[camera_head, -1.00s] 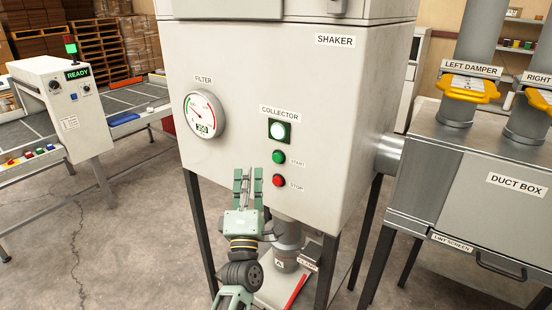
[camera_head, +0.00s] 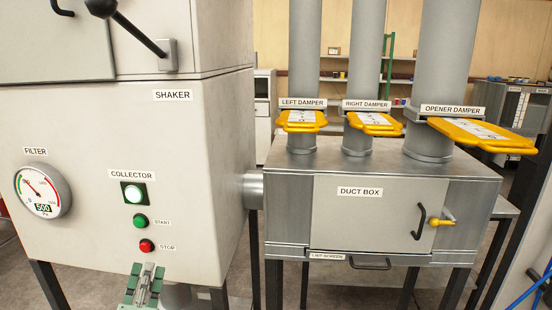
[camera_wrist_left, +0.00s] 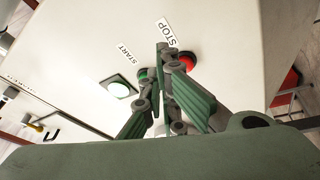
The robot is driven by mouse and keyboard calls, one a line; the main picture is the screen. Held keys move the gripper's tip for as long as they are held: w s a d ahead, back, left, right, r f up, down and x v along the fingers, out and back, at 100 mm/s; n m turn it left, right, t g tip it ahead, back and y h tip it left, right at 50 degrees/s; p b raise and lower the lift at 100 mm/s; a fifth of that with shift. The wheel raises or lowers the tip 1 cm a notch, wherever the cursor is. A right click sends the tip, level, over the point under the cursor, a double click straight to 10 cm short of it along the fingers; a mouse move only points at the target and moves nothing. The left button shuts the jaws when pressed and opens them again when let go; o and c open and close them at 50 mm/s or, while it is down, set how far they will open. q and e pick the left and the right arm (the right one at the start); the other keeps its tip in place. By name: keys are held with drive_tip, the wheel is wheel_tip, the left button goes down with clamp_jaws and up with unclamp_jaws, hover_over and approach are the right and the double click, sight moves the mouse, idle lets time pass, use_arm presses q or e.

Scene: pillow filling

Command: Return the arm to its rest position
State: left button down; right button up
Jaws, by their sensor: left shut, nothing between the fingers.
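My left gripper (camera_head: 146,272) shows at the bottom of the head view, in front of the shaker cabinet (camera_head: 90,200) and below the red stop button (camera_head: 147,246). Its green fingers are together with nothing between them. In the left wrist view the gripper (camera_wrist_left: 163,60) points at the panel, its fingers overlapping the green start button (camera_wrist_left: 143,74) and the red stop button (camera_wrist_left: 187,63) in the picture. Whether it touches the panel cannot be told. The collector light (camera_head: 133,194) is lit. My right gripper is not in view.
The duct box (camera_head: 345,215) stands right of the shaker, joined by a short pipe (camera_head: 253,190). Yellow handles mark the left (camera_head: 302,121), right (camera_head: 375,123) and opener dampers (camera_head: 480,134). The filter gauge (camera_head: 43,191) is on the shaker's left. Dark legs stand under both machines.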

use_arm(q)
drive_tip(key=s+d+f+m+g+h, duration=0.5)
drive_tip(key=s+d+f+m+g, duration=0.5)
drive_tip(key=s+f, duration=0.4)
drive_tip(key=s+d+f+m+g+y, duration=0.1)
drive_tip(key=s+f+m+g, duration=0.25)
drive_tip(key=s, duration=0.55)
drive_tip(key=s+f+m+g+y, duration=0.1)
drive_tip(key=s+f+m+g, duration=0.25)
drive_tip(key=s, duration=0.55)
wheel_tip(320, 180, down, 26)
drive_tip(key=s+g, duration=0.1)
drive_tip(key=s, duration=0.1)
drive_tip(key=s+a+f+g+b, duration=0.1)
drive_tip(key=s+a+f, duration=0.1)
drive_tip(key=s+f, duration=1.5)
drive_tip(key=shift+s+a+f+m+b, duration=0.2)
drive_tip(key=shift+a+f+m+b, duration=0.2)
drive_tip(key=shift+f, duration=0.3)
